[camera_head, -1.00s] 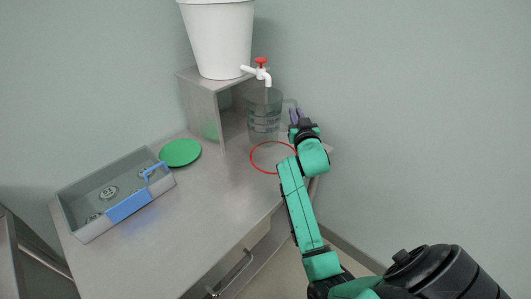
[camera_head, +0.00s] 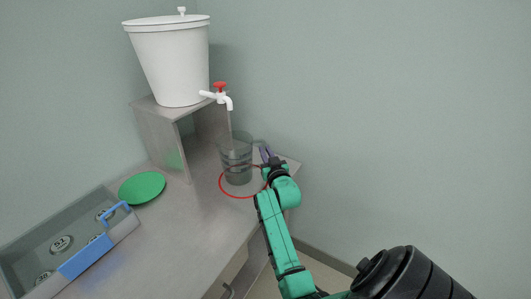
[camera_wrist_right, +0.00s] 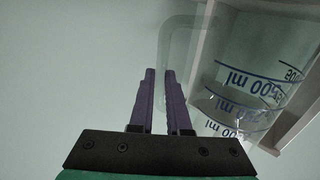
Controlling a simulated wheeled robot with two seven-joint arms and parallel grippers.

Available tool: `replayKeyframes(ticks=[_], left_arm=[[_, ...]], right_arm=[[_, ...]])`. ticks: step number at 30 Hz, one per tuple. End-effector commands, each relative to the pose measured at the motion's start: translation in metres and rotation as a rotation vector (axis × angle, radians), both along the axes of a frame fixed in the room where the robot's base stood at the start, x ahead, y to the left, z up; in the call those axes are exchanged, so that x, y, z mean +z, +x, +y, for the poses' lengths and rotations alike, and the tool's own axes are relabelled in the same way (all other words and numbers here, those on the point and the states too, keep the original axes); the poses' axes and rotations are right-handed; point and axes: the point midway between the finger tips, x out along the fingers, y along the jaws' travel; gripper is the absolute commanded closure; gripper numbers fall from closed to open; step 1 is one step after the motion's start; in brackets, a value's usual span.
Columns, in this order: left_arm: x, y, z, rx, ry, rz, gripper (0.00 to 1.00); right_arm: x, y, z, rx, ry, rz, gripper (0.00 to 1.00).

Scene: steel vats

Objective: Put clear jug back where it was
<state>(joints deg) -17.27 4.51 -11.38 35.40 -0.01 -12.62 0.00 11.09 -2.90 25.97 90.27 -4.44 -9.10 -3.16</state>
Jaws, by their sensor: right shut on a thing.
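The clear jug (camera_head: 236,158) is upright below the tap in the head view, its base appearing within the red ring (camera_head: 222,190) on the counter. I cannot tell whether the base touches the counter. My right gripper (camera_head: 265,151) is at the jug's right side, shut on its handle. In the right wrist view the fingers (camera_wrist_right: 158,85) meet the pale handle (camera_wrist_right: 171,45), and the jug's body with blue ml markings (camera_wrist_right: 245,90) is at the right. My left gripper is not in view.
A white bucket (camera_head: 170,62) with a red-handled tap (camera_head: 220,92) stands on a grey stand (camera_head: 158,135) behind the jug. A green disc (camera_head: 142,187) and a grey tray (camera_head: 25,247) with a blue handle and several round weights lie to the left. The wall is close behind.

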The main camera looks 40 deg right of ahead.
Motion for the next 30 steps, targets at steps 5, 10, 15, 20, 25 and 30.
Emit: replayKeyframes(ticks=[5,10,15,20,25,30], left_arm=[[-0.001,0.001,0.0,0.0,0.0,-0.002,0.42],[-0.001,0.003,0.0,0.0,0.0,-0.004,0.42],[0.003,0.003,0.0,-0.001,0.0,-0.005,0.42],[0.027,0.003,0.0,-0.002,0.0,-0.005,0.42],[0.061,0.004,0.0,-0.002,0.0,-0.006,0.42],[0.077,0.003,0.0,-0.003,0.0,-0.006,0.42]], right_arm=[[-0.002,0.0,0.0,0.0,-0.001,0.0,0.55],[-0.002,0.0,0.0,0.0,-0.001,0.0,0.55],[0.003,0.0,0.0,0.0,-0.001,0.0,0.55],[0.007,-0.023,0.011,0.001,0.0,0.005,0.55],[0.009,-0.066,0.031,0.0,0.002,0.008,0.55],[0.005,-0.098,0.048,0.001,0.001,0.005,0.55]])
